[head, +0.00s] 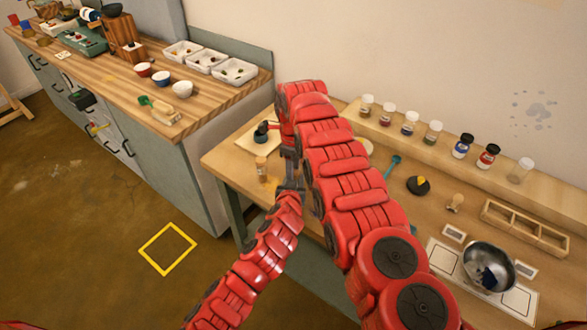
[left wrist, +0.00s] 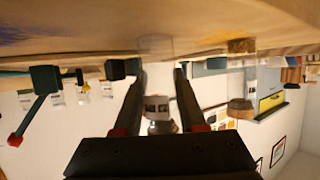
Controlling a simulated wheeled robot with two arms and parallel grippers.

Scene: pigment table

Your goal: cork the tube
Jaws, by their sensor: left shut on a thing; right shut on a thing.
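My left gripper (left wrist: 157,78) is shut on a clear glass tube (left wrist: 155,48), whose lower end shows close to the tabletop in the upside-down left wrist view. In the head view my left gripper (head: 290,188) is low over the left part of the table. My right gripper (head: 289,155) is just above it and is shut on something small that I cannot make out. A cork between its fingers is not clearly visible. The tube's mouth is hidden by the grippers. Another, corked tube (head: 262,170) stands to the left of the grippers; it also shows in the left wrist view (left wrist: 241,75).
A pale board with a dark tool (head: 261,132) lies behind the corked tube. Several pigment jars (head: 410,123) line the back ledge. A metal bowl (head: 490,266) and a divided wooden tray (head: 525,228) are at the right. My right arm covers the table's middle.

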